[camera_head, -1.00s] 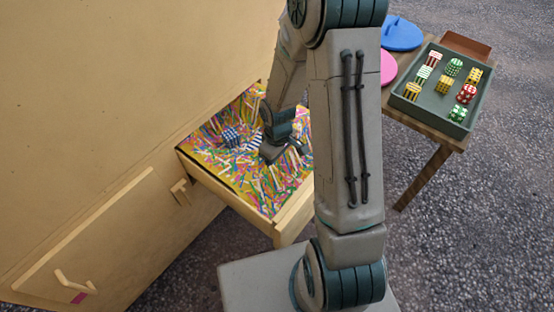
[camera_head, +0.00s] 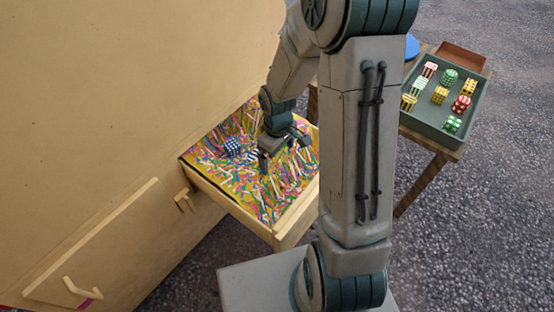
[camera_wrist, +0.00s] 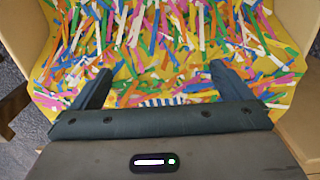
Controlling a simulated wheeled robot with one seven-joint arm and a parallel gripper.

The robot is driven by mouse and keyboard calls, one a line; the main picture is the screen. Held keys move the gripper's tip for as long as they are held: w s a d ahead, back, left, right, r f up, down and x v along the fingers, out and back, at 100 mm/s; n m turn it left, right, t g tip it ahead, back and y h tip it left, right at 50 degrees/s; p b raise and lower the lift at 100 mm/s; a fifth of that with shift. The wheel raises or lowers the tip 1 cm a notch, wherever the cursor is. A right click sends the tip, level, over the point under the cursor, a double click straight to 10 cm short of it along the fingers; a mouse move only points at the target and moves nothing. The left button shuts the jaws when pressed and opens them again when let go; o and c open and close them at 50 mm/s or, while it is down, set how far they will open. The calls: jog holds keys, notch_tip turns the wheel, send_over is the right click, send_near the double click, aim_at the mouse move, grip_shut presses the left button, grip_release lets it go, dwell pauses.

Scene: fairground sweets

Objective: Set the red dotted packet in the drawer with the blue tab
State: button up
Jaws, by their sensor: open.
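The red dotted packet (camera_head: 461,103) lies in the green-grey tray (camera_head: 438,133) on the small table at the right, among several other packets. An open drawer (camera_head: 232,207) juts from the wooden cabinet, lined with coloured paper strips. Its tab does not show, and I see no blue tab. My gripper (camera_head: 272,160) is over this drawer, open and pointing down into it, far from the red packet. A blue-and-white striped packet (camera_head: 251,156) lies beside the fingers; in the wrist view its striped edge (camera_wrist: 165,102) shows past the palm, mostly hidden.
A blue checked packet (camera_head: 232,147) lies in the open drawer near the cabinet. A shut lower front (camera_head: 110,255) has a handle and magenta tab (camera_head: 90,304). A brown box (camera_head: 460,58) stands behind the tray. Grey ground is clear at the right.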

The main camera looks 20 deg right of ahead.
aim_at(278, 169)
jog(key=s+r+m, duration=0.3)
jog(key=s+r, duration=0.4)
jog(key=r, duration=0.2)
jog(key=s+r+m+t, duration=0.1)
jog(key=s+r+m, duration=0.3)
jog(key=s+r, duration=0.3)
notch_tip(278, 169, up, 3)
jog(key=shift+d+p, duration=0.15)
jog(key=shift+p, duration=0.3)
